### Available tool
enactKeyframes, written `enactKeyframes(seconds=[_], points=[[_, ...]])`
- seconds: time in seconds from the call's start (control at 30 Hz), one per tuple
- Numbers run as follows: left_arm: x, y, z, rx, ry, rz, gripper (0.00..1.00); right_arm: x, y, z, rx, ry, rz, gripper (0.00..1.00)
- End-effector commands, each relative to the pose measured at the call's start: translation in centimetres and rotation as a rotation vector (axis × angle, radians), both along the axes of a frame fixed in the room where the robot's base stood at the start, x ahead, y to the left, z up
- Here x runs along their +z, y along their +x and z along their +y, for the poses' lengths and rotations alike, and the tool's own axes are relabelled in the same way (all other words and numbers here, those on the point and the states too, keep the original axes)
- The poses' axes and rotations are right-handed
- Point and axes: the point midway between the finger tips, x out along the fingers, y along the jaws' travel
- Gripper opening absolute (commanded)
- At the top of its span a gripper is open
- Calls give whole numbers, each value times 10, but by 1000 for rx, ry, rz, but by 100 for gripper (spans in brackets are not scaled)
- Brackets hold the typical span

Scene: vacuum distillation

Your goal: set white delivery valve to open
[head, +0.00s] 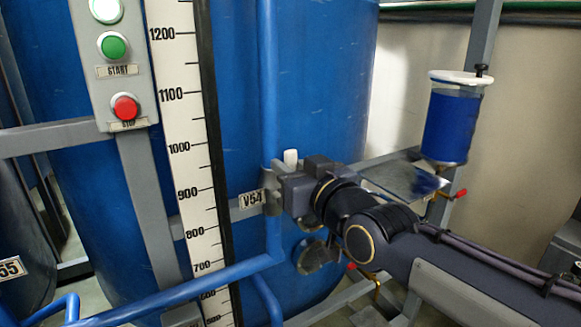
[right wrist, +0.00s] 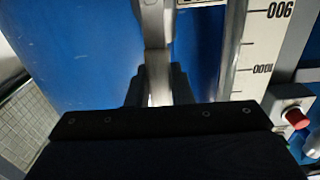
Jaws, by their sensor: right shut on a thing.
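The white delivery valve shows in the head view as a white handle tip (head: 290,157) pointing up just above my right gripper (head: 275,190), in front of the blue vertical pipe. My right gripper is shut on the handle and covers most of the valve. In the right wrist view, the pale handle (right wrist: 158,92) runs between the two dark fingers, in line with the pipe. My left gripper is not in view.
A blue tank (head: 335,80) stands behind the pipe. A white scale (head: 185,130) and a box with green and red buttons (head: 113,60) are on the left. A blue-filled cylinder (head: 450,125) and a red-handled valve (head: 460,193) are on the right, near my right arm.

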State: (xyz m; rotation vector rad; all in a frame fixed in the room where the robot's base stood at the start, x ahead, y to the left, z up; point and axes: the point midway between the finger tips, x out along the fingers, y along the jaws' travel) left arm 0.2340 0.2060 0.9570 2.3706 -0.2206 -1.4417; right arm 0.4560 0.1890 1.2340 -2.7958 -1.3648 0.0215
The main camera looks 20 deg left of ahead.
Motion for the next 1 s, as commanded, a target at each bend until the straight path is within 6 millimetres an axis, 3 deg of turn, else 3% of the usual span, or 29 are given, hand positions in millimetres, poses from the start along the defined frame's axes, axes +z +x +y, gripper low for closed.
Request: enactKeyframes(seconds=[0.03, 0.2, 0.53, 1.0], points=[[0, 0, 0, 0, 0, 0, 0, -2, 0, 0, 1, -3, 4, 21], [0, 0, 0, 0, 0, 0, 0, -2, 0, 0, 1, -3, 3, 42], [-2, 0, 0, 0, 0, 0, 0, -1, -3, -3, 0, 0, 2, 42], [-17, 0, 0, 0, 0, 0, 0, -1, -45, -57, 0, -1, 2, 42]])
